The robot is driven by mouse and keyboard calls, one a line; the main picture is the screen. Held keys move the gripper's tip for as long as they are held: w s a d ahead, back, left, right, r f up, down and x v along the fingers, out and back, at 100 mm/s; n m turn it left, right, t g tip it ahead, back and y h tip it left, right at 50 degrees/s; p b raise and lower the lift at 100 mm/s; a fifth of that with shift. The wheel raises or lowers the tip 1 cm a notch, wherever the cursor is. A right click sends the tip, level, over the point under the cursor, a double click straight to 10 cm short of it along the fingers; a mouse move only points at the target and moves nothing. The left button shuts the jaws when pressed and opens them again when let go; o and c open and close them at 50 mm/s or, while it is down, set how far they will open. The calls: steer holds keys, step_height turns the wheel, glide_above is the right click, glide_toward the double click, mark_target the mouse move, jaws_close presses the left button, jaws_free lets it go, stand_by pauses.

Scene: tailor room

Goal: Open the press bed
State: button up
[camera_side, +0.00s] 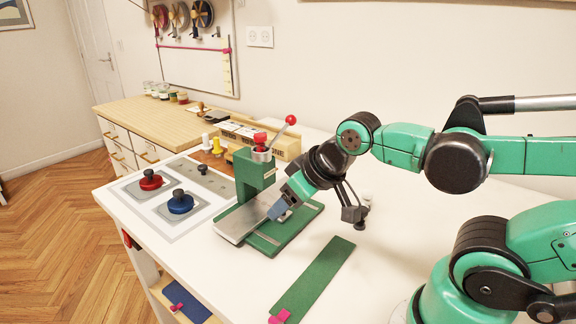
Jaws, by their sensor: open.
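The press (250,175) is a green stand with a red knob on top and a lever ending in a red ball. Its flat grey metal bed (238,222) lies low on the green base (292,233) and reaches out to the left front of the post. My gripper (277,211) is open, with its blue-grey fingertips low over the base at the right edge of the bed. I cannot tell whether the fingertips touch the bed. My wrist hides part of the base behind it.
A red knob (150,180) and a blue knob (180,202) stand on a panel to the left. A green strip (314,276) with a pink end lies in front. A wooden box (262,137) stands behind the press. The white table (225,270) is clear at front left.

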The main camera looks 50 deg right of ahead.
steer(key=shift+o, duration=0.2)
steer(key=shift+w+d, duration=0.35)
steer(key=shift+w, duration=0.05)
steer(key=m+g+h, duration=0.2)
steer(key=m+g, duration=0.1)
steer(key=m, duration=0.1)
glide_toward(269, 204)
steer(key=s, duration=0.4)
steer(key=shift+x, duration=3.1)
steer(key=shift+w, duration=0.15)
jaws_close()
steer(key=shift+a+r, duration=0.1)
